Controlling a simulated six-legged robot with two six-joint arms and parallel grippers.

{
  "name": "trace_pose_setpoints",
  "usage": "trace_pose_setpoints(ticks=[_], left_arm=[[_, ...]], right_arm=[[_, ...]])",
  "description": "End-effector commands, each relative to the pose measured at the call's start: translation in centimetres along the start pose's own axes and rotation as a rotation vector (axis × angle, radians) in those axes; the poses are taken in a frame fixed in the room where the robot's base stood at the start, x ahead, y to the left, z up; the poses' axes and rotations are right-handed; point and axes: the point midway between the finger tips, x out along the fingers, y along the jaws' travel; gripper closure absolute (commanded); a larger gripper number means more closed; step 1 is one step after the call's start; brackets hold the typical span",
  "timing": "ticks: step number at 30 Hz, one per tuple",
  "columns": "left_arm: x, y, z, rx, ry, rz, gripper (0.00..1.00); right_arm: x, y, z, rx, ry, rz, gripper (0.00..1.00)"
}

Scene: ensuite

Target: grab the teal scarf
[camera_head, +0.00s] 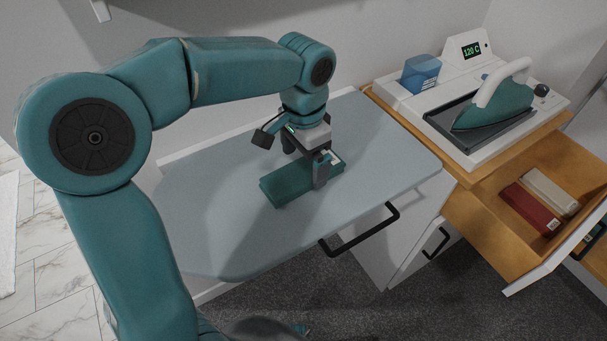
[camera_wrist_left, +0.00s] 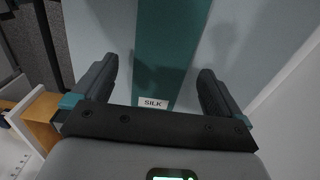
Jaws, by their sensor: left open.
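The teal scarf (camera_head: 285,187) lies folded in a flat strip on the grey-blue ironing board (camera_head: 215,225). In the left wrist view the scarf (camera_wrist_left: 168,40) runs up the middle, with a white label reading SILK at its near end. My left gripper (camera_head: 303,163) is over the scarf's right part in the head view and hides some of it. In the left wrist view its two fingers (camera_wrist_left: 158,80) are spread wide, one on each side of the scarf, with nothing held. I cannot tell whether the fingertips touch the board. My right gripper is not in view.
An iron (camera_head: 495,103) stands on a white base showing 120 C, right of the board. A blue container (camera_head: 420,74) is beside it. Below, an open wooden drawer (camera_head: 495,235) holds a red (camera_head: 530,210) and a beige (camera_head: 551,191) folded cloth. A black handle (camera_head: 360,230) projects at the board's front.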

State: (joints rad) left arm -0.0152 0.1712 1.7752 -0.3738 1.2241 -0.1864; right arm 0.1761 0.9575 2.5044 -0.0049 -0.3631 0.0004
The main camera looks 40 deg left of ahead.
Motion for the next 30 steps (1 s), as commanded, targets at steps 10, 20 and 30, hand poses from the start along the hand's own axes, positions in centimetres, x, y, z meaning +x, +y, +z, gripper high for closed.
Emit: trace_pose_setpoints(ticks=[10, 20, 30], left_arm=[[3.0, -0.2, 0.0, 0.000, 0.000, 0.001, 0.00], [2.9, -0.2, 0.0, 0.000, 0.000, 0.001, 0.59], [2.4, -0.2, 0.0, 0.000, 0.000, 0.000, 0.59]], right_arm=[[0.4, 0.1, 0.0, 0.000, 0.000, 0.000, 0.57], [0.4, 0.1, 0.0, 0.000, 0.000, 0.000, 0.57], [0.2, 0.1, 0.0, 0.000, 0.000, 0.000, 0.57]])
